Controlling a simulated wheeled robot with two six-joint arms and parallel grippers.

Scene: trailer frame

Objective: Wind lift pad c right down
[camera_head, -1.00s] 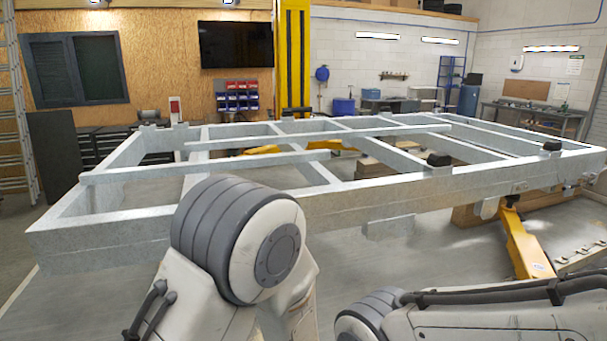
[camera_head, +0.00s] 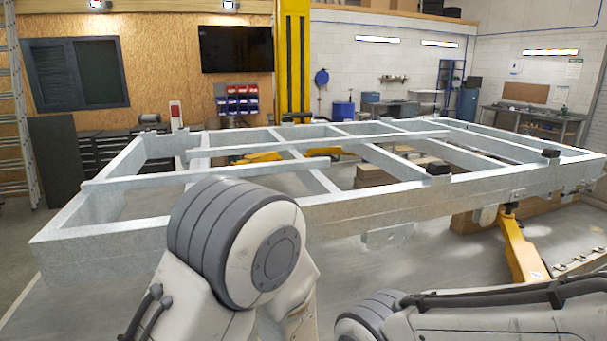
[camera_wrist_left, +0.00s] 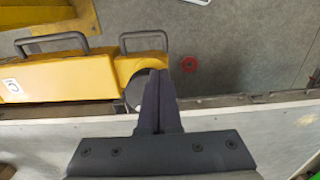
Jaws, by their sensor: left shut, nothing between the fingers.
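In the left wrist view my left gripper (camera_wrist_left: 158,76) is shut and empty, its dark fingers pointing over the rounded end of a yellow lift arm (camera_wrist_left: 70,78). The arm has two dark handles and a white label (camera_wrist_left: 12,88) whose letter I cannot read surely. A dark round part (camera_wrist_left: 133,86) at the arm's end, possibly the lift pad, is mostly hidden behind the fingers. A frame rail (camera_wrist_left: 50,132) runs across below. In the head view another stretch of yellow lift arm (camera_head: 522,250) stands under the trailer frame (camera_head: 400,190). Neither gripper shows there.
Black blocks (camera_head: 551,149) sit on the frame's right part. A wooden block (camera_head: 470,222) is under the frame. A small red thing (camera_wrist_left: 189,64) lies on the grey floor beyond the fingers. Floor to the right of the fingers looks clear.

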